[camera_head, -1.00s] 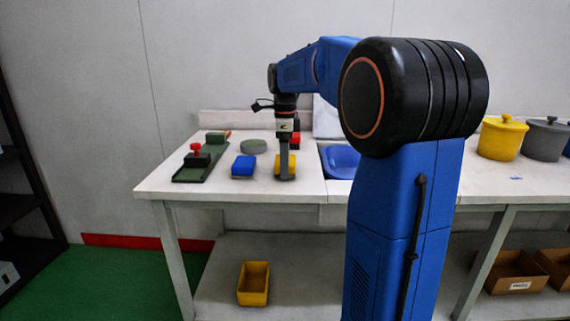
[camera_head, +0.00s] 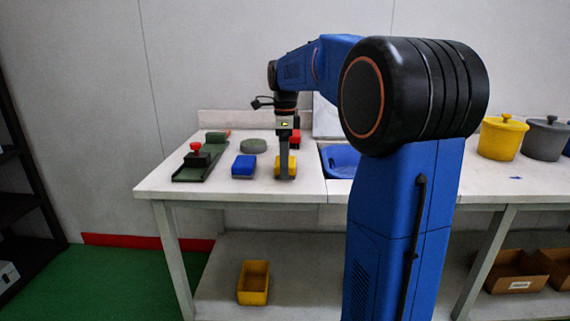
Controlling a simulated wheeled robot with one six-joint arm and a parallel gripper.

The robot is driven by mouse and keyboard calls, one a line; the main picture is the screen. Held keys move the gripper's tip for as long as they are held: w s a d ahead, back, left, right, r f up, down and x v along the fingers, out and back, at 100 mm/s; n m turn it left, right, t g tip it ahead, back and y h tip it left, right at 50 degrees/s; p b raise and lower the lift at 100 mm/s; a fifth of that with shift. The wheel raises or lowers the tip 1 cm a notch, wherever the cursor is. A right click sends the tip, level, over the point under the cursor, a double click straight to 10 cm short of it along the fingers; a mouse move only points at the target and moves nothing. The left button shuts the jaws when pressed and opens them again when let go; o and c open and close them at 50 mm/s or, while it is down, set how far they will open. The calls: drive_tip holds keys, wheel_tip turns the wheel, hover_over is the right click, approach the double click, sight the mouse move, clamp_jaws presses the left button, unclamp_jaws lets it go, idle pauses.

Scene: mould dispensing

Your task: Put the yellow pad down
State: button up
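The yellow pad (camera_head: 292,166) is at the front of the white table, right of the blue pad (camera_head: 243,166). My gripper (camera_head: 284,169) points straight down at the yellow pad. A grey finger covers the middle of the pad, and yellow shows on both sides of it. The other finger is hidden, so I cannot tell whether the gripper grips the pad or stands open around it. The pad is at or very near the table top; I cannot see a clear gap under it.
A dark green board with a red-knobbed black block (camera_head: 197,157) is at left on the table (camera_head: 215,188). A round grey-green disc (camera_head: 253,146) lies behind the blue pad. A red object (camera_head: 295,139) and a blue basin (camera_head: 341,161) are close to the gripper.

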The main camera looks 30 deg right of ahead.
wheel_tip(320, 180, up, 11)
drive_tip(key=s+a+f+n+t, duration=0.1)
drive_tip(key=s+a+f+n, duration=0.35)
drive_tip(key=s+n, duration=0.2)
drive_tip(key=s+a+f+n+t, duration=0.1)
drive_tip(key=s+a+f+n, duration=0.2)
drive_tip(key=s+a+n, duration=0.35)
drive_tip(key=s+a+f+n+t, duration=0.1)
drive_tip(key=s+a+f+n, duration=0.1)
drive_tip(key=s+f+n, duration=0.4)
drive_tip(key=s+a+f+n+t, duration=0.1)
drive_tip(key=s+f+n, duration=0.4)
drive_tip(key=s+f, duration=0.6)
drive_tip(key=shift+s+a+n+t, duration=0.15)
drive_tip(key=shift+a+n+t, duration=0.25)
drive_tip(key=shift+a, duration=0.45)
drive_tip(key=shift+c, duration=0.6)
